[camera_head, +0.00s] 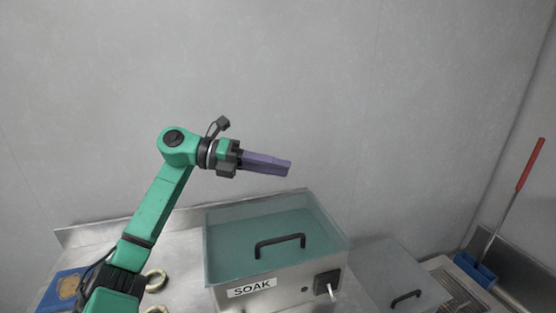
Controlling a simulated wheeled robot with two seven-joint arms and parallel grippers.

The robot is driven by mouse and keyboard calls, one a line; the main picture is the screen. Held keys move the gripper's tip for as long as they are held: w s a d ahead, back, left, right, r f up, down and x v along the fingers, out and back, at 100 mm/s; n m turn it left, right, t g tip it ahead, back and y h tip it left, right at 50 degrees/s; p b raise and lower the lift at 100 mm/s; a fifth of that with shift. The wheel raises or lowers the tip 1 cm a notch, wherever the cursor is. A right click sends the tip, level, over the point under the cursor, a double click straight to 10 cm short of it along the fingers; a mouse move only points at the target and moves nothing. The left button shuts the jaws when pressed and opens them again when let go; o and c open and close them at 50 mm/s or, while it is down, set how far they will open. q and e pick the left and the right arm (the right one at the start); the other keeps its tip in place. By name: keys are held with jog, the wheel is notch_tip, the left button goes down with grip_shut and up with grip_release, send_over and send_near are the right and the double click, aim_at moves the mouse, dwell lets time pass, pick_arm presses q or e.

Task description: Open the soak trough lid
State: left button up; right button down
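The soak trough (283,298) is a metal box with a "SOAK" label on its front, standing on the counter at the lower middle. Its see-through teal lid (225,235) lies over the top and looks shut. A black bar handle (280,244) is on the lid. My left gripper (288,168) is above and behind the trough, apart from the lid and handle, with its purple fingers pointing right. The fingers overlap from this side, so their gap cannot be judged. No object shows in them. My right gripper is out of view.
A grey cover with a black handle (405,299) is right of the trough. A blue container (474,268) and a red-handled tool (530,165) stand farther right. Pale rings (155,280) and a blue item (62,288) lie at the left. A wall is behind.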

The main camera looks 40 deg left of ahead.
pick_arm(q)
jog(key=shift+w+d, duration=0.15)
jog(key=shift+d, duration=0.05)
grip_shut()
dwell(1.3)
